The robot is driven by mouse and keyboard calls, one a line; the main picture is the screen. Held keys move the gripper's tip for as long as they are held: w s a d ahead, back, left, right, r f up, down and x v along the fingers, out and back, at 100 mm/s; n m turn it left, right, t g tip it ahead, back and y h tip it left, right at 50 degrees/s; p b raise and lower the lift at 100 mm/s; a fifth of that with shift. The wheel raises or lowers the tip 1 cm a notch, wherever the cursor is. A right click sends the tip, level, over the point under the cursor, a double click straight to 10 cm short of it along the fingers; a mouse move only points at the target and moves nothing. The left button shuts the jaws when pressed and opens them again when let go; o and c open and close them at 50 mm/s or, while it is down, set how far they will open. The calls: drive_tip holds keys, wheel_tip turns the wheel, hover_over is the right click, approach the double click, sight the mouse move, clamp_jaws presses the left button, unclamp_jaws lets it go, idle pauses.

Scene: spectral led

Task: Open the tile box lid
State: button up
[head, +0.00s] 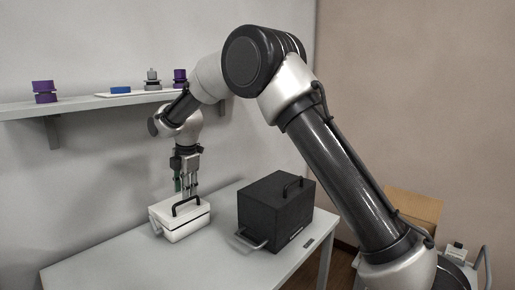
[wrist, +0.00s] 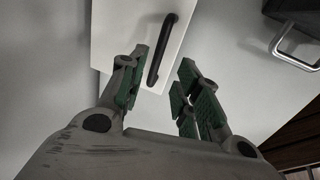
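The tile box is a white box (head: 170,226) on the table, with a seam below its lid (head: 165,207). A black arched handle (head: 187,205) stands on top of the lid. In the wrist view the white lid (wrist: 110,38) is at the top, and its black handle (wrist: 161,50) shows between the two green-padded fingers. My gripper (wrist: 163,80) is open, with a wide gap between the fingers. In the head view my gripper (head: 189,192) points down just over the lid, near the handle. I cannot tell whether a finger touches the handle. The lid looks closed.
A black box (head: 262,215) with a top handle and a grey front handle stands right of the white box on the table (head: 110,262). A wall shelf (head: 75,108) behind holds purple items (head: 44,92) and a tray with a blue block (head: 120,90). The table's left front is clear.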

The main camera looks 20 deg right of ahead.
drive_tip(key=s+d+r+m, duration=0.5)
drive_tip(key=d+r, duration=0.3)
drive_tip(key=d, duration=0.3)
drive_tip(key=s+d+r+m+t, duration=0.1)
drive_tip(key=s+d+r+m, duration=0.4)
drive_tip(key=d+r, duration=0.3)
drive_tip(key=shift+s+d, duration=0.85)
drive_tip(key=shift+d, duration=0.65)
